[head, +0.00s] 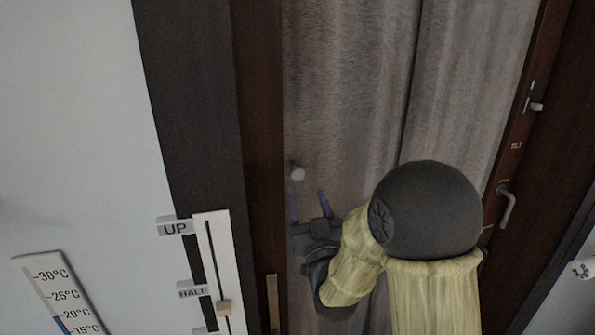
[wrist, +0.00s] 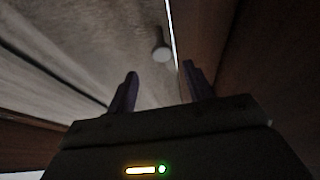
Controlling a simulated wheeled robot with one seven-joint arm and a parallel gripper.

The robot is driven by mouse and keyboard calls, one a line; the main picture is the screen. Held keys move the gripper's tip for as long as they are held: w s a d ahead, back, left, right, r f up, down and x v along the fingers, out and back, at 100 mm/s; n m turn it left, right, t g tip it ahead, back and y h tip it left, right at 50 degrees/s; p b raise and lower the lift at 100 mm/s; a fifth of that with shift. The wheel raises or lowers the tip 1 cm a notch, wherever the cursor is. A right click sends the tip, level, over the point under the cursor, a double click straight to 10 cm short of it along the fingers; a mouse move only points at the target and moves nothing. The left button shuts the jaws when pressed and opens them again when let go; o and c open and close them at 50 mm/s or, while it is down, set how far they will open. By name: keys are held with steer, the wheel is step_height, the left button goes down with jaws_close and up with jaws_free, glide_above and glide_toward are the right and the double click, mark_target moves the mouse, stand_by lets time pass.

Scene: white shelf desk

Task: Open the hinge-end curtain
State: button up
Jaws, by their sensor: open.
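A grey-brown curtain (head: 345,90) hangs in folds within a dark brown frame in the head view. It fills the upper left of the wrist view (wrist: 85,35). A small pale round knob (head: 297,173) sits on the curtain near its left edge. The knob also shows in the wrist view (wrist: 161,46), beyond the fingertips and between their lines. My gripper (head: 308,207) is open and empty just below the knob, its purple fingers pointing up toward it and apart from it. In the wrist view my gripper (wrist: 160,85) shows a clear gap between its fingers.
A slider panel (head: 221,270) labelled UP and HALF stands left of the frame, with a thermometer (head: 62,295) further left. A curved handle (head: 506,206) and a small latch (head: 534,98) are on the right frame.

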mark_target(298, 177)
steer(key=p+x, duration=0.1)
steer(key=x, duration=0.2)
steer(key=p+x, duration=0.1)
steer(key=x, duration=0.1)
steer(key=shift+w+a+r, duration=0.25)
steer(key=shift+a, duration=0.05)
steer(key=shift+w+a+r, duration=0.1)
steer(key=shift+w+a, duration=0.05)
steer(key=shift+w, duration=0.45)
steer(key=shift+w, duration=0.1)
steer(key=shift+c, duration=0.2)
